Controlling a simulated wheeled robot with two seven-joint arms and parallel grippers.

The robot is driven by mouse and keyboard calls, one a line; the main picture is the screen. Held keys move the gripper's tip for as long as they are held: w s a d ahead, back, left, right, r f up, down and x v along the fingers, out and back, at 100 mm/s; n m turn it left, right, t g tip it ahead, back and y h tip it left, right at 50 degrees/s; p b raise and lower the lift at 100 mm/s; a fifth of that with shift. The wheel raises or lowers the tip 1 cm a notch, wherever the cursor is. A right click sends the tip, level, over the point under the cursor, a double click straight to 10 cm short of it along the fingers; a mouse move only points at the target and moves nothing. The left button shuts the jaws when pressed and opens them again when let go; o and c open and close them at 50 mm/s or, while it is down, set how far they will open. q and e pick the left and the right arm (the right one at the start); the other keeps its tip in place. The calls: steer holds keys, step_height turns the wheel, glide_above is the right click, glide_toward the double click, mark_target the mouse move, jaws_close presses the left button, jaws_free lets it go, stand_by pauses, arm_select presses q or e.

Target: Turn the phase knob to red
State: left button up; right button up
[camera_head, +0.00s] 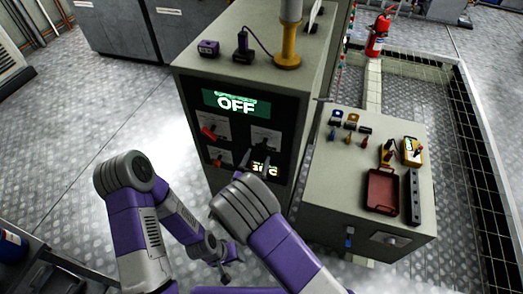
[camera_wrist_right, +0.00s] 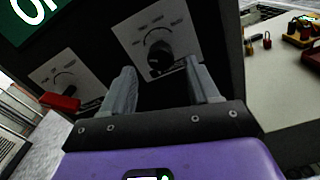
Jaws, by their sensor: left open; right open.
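The control panel on the grey cabinet carries a black round knob on a white label plate (camera_head: 265,138); the knob (camera_wrist_right: 160,58) shows closer in the right wrist view. The plate's print is too small to read, so I cannot tell if this is the phase knob. My right gripper (camera_head: 255,160) is open in front of the panel, with its two fingers (camera_wrist_right: 160,68) on either side of the black knob in the picture; contact is not visible. A red-handled switch (camera_wrist_right: 60,102) is left of it. My left gripper (camera_head: 225,276) is low, away from the panel.
A green display (camera_head: 237,103) reading "OFF" is above the knobs. A lower lit display (camera_head: 262,168) is partly hidden by my right gripper. A grey side bench (camera_head: 322,190) with padlocks and a red tray (camera_head: 382,191) stands to the right. Floor is open at left.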

mark_target(261, 152)
steer(key=x, duration=0.5)
steer(key=shift+d+b, duration=0.1)
steer(key=shift+b, duration=0.2)
steer(key=c, duration=1)
steer(key=shift+f, duration=0.1)
